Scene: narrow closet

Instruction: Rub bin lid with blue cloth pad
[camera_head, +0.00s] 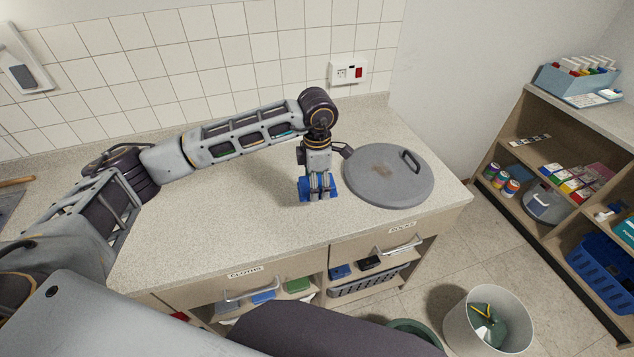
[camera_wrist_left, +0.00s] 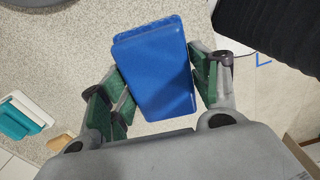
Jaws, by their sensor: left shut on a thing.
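The round grey bin lid (camera_head: 408,185) lies flat on the right end of the speckled countertop. My left gripper (camera_head: 318,189) points down over the counter just left of the lid. It is shut on the blue cloth pad (camera_head: 332,188), which also shows between its green-padded fingers in the left wrist view (camera_wrist_left: 156,75). The pad is apart from the lid; whether it touches the counter is unclear. My right gripper is not in view.
The countertop (camera_head: 240,215) is bare left of the pad. A tiled wall with a socket (camera_head: 347,70) stands behind. Below are open shelves with cloths and a grey basket (camera_head: 365,284). A white bin (camera_head: 487,320) stands on the floor, and a stocked shelf unit (camera_head: 540,130) at right.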

